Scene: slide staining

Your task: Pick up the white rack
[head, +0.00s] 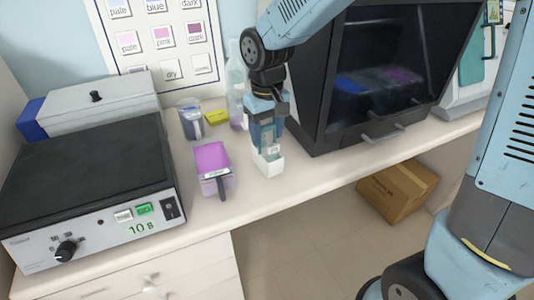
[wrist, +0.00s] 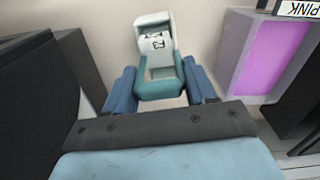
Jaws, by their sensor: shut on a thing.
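The white rack (head: 269,164) is upright at the counter, right of the pink dish, with a small dark-marked label on it. In the wrist view the rack (wrist: 155,43) shows white at its far end and teal-tinted nearer me. My gripper (head: 266,138) points down over the rack and is shut on it. In the wrist view the blue fingers of my gripper (wrist: 158,82) lie on either side of it. I cannot tell whether the rack's base touches the counter.
A pink-filled dish (head: 212,160) with a dark handle stands left of the rack; a beaker (head: 190,120), a yellow block (head: 216,117) and a clear bottle (head: 236,80) stand behind. A hot plate (head: 80,170) is at left, a dark-windowed cabinet (head: 320,100) close at right.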

